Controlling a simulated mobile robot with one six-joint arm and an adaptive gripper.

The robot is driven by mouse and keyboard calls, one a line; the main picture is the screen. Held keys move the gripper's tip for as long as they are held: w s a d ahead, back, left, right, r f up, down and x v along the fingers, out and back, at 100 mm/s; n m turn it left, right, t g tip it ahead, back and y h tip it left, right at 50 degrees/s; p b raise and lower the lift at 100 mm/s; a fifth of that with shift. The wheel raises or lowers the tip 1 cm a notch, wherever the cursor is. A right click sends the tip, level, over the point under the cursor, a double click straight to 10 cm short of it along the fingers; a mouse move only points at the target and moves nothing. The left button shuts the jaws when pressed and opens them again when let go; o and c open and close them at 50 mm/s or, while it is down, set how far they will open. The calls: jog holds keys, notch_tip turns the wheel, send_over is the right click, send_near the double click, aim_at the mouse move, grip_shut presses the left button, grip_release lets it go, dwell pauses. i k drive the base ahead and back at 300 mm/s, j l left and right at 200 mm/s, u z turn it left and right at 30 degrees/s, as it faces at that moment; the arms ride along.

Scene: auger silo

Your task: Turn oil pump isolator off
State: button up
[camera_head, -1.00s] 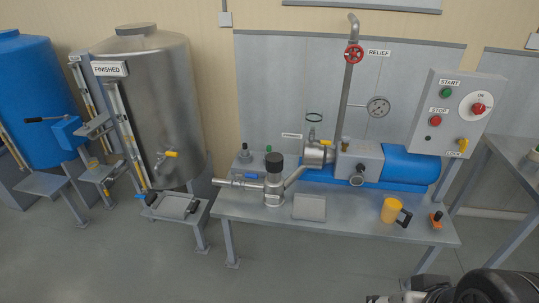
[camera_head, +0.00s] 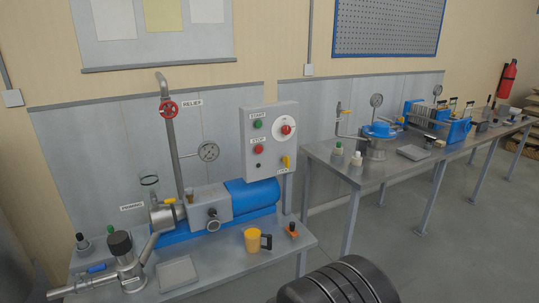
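The pump's grey control box (camera_head: 268,142) stands upright behind the right end of the pump bench. It carries a green START button (camera_head: 258,124), a red STOP button (camera_head: 258,149) and a small dark dot below. At its upper right is the isolator, a red rotary knob (camera_head: 287,129) on a round white plate; its marking is too small to read here. A yellow LOCK piece (camera_head: 286,162) sits at the lower right. The blue and grey pump (camera_head: 245,199) lies below the box. A dark rounded part of my arm shows at the bottom; my gripper is not in view.
The pump bench (camera_head: 228,251) holds a yellow mug (camera_head: 252,240), a small orange-and-black item (camera_head: 292,230) and a grey tray (camera_head: 177,274). A red relief handwheel (camera_head: 169,109) is left of the box. Another bench (camera_head: 320,156) with equipment runs right. Floor at right is clear.

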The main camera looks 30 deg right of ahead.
aim_at(286, 130)
jog(key=i+l, duration=0.45)
jog(key=l, duration=0.15)
jog(key=i+l, duration=0.45)
jog(key=l, duration=0.2)
jog(key=z, duration=0.05)
